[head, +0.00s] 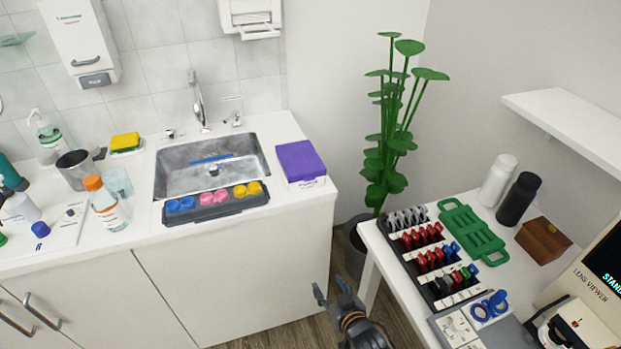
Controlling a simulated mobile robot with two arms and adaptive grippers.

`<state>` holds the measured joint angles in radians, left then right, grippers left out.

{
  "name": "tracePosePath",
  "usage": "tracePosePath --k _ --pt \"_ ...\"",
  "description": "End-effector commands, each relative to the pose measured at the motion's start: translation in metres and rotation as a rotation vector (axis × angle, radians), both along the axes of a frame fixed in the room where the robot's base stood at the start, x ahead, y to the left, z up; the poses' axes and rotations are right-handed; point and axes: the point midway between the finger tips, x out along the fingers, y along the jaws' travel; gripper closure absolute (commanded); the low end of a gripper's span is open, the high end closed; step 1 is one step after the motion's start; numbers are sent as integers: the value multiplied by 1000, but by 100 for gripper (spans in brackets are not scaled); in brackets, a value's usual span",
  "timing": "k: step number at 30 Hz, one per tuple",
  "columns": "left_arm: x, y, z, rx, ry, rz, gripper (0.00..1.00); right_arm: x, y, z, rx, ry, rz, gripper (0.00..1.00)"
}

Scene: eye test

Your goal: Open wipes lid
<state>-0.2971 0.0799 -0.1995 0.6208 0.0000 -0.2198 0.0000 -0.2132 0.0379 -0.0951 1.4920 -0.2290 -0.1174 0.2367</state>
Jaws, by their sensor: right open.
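A box with a purple top and a white lower edge (301,162) stands on the counter, right of the sink. It may be the wipes box; no label can be read. Its purple top lies flat, and I see no raised lid. My right gripper (331,289) is open and empty at the bottom middle, in front of the cabinet and well below and apart from the box. My left gripper is not in view.
The sink (209,166) has a dark tray (215,203) of coloured lens cases at its front. Bottles and cups crowd the counter's left. A plant (388,140) stands in the corner. A white table (490,205) with a lens rack and bottles is at right.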

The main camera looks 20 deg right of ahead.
Motion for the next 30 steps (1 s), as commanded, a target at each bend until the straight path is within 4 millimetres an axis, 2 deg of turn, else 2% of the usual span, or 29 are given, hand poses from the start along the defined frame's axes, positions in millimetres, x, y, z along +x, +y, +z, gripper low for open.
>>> tracePosePath --k 1,3,6,9,12,16,30 --pt "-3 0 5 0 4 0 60 19 -1 52 11 -99 -9 47" --pt "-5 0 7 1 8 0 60 35 -4 106 22 -206 -19 47" --pt "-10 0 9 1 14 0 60 46 -8 163 32 -320 -28 47" --pt "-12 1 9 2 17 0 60 49 -9 196 39 -384 -33 47" --pt "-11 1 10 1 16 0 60 54 -10 208 41 -408 -35 47" --pt "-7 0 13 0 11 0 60 69 -10 209 41 -411 -35 47" --pt "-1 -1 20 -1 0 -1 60 160 -7 208 41 -408 -35 47"
